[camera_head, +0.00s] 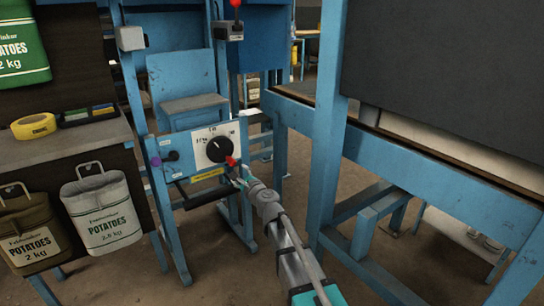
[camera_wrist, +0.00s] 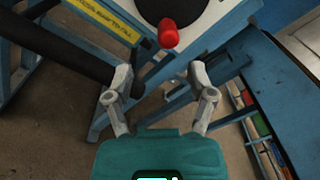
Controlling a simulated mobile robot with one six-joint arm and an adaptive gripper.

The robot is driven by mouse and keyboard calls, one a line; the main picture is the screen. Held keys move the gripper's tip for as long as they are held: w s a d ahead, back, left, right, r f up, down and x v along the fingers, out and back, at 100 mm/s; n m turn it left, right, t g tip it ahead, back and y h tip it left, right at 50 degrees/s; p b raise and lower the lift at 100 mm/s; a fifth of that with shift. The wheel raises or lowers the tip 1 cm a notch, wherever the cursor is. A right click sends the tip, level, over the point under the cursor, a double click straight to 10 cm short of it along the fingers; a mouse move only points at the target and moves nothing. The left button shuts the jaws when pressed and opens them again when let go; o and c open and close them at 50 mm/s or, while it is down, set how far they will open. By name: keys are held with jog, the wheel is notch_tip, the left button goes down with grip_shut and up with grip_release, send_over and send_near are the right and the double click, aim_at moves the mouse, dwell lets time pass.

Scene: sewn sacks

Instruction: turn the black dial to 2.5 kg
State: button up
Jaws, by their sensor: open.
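The black dial (camera_head: 218,149) sits on a white scale plate (camera_head: 203,136) on the blue panel of a machine, in the middle of the head view. A red knob (camera_head: 231,161) shows at the dial's lower right. In the wrist view the dial (camera_wrist: 160,8) is cut off by the top edge, and the red knob (camera_wrist: 168,33) stands out below it. My gripper (camera_wrist: 160,80) is open and empty, with its fingers short of the red knob and apart from it. In the head view my gripper (camera_head: 240,182) is just below and right of the dial. The scale's small markings are hard to read.
A yellow label (camera_head: 207,174) and a black bar (camera_head: 205,195) lie below the dial. A purple knob (camera_head: 155,161) is on the panel's left. Potato sacks (camera_head: 102,212) hang at the left. A blue post (camera_head: 327,150) and bench frame stand close on the right.

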jog(key=s+d+r+n+g+h+p, duration=0.1)
jog(key=s+d+r+n+g+p, duration=0.7)
jog(key=p, duration=1.8)
jog(key=shift+s+d+r+n+g+h, duration=0.3)
jog(key=shift+s+d+r+n, duration=1.4)
jog(key=shift+s+r+n, duration=1.4)
jog(key=shift+w+r+n, duration=0.3)
jog(key=shift+w+r, duration=0.15)
jog(key=shift+r, duration=0.05)
